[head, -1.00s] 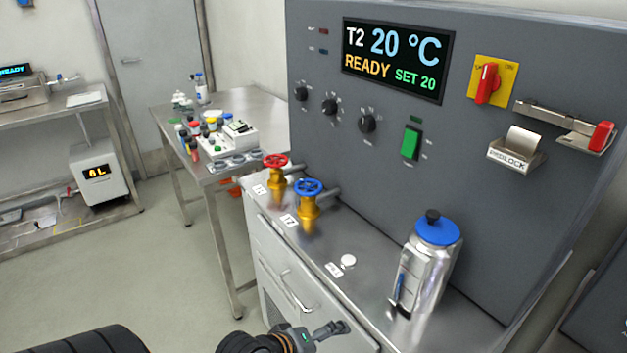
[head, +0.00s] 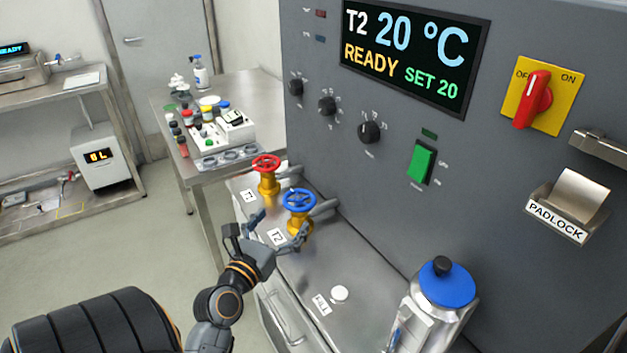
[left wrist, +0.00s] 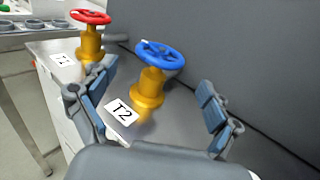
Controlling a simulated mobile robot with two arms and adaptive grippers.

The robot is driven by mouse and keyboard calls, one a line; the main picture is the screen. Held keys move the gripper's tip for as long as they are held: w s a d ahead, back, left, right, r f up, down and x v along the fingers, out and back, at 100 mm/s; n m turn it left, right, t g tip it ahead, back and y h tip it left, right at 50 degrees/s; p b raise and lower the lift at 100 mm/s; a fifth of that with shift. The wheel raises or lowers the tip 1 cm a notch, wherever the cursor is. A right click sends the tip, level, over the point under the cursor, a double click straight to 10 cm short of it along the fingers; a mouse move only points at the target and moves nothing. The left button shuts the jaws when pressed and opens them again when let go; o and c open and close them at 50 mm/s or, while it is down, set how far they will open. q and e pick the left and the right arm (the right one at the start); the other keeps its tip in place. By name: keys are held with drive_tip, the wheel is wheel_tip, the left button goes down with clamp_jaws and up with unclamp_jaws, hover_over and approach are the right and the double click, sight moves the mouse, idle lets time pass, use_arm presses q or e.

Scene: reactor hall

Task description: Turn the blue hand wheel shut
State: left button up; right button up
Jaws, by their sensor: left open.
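The blue hand wheel (head: 299,200) sits on a yellow valve body (head: 298,223) on the metal ledge, behind the T2 label (head: 277,236). My left gripper (head: 280,226) is open in front of this valve, with its fingers spread and nothing between them. In the left wrist view the blue wheel (left wrist: 160,54) and its yellow body (left wrist: 150,90) stand ahead, between and beyond the two fingers (left wrist: 158,108). I see no contact with the wheel. My right gripper is not in view.
A red hand wheel (head: 265,164) on a similar valve stands close by at the left. A silver vessel with a blue lid (head: 446,282) stands at the right of the ledge. The grey panel (head: 330,150) rises right behind the valves. A bench with bottles (head: 200,165) is farther back.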

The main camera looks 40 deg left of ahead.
sight(306, 189)
use_arm(q)
drive_tip(key=shift+w+a+r+p, duration=0.2)
drive_tip(key=shift+w+r+p, duration=0.15)
drive_tip(key=shift+w+r, duration=0.35)
drive_tip(key=x, duration=0.4)
drive_tip(key=shift+w+f+p, duration=0.15)
drive_tip(key=shift+f+p, duration=0.15)
drive_tip(key=x, duration=0.5)
drive_tip(key=shift+w+f+p, duration=0.2)
drive_tip(key=shift+p, duration=0.15)
drive_tip(key=shift+w+a, duration=0.15)
drive_tip(key=shift+w, duration=0.35)
drive_tip(key=shift+a+f, duration=0.1)
drive_tip(key=shift+c, duration=1.3)
drive_tip(key=c, duration=0.7)
drive_tip(key=shift+c, duration=0.8)
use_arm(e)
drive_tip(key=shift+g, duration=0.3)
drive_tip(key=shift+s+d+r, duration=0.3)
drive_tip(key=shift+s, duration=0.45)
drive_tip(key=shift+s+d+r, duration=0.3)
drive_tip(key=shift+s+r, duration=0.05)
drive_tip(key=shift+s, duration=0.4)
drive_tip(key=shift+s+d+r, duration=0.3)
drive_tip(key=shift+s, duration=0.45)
